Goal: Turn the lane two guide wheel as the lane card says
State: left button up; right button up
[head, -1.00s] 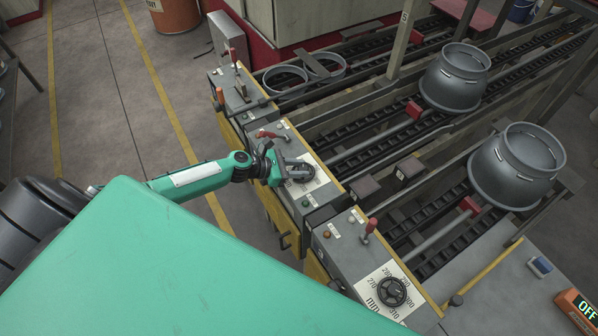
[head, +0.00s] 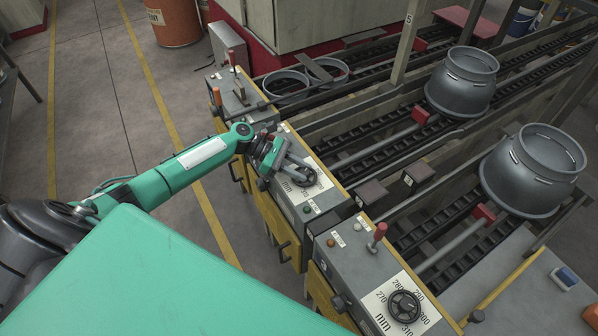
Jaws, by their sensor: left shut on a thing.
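The guide wheel (head: 304,178), dark and round, sits on a white dial plate on the middle console (head: 329,211). My left gripper (head: 300,172) reaches it from the upper left and is shut on it, covering part of the wheel and its dial. The dial numbers there are too small or hidden to read. A similar black wheel (head: 404,307) on the near console stands free, on a plate marked in mm with numbers from 270 to 310. No lane card can be made out clearly. My right gripper is not in view.
Red-handled levers stand on the consoles, one (head: 377,236) on the near console. Chain conveyors to the right carry grey metal vessels, one (head: 533,168) near and one (head: 463,82) farther. Open floor (head: 95,110) lies left of the consoles.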

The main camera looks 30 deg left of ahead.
aim_at(300, 171)
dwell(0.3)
pick_arm(q)
jog(key=o, duration=1)
jog(key=shift+r, duration=0.1)
notch_tip(300, 171, up, 20)
jog(key=b, duration=0.3)
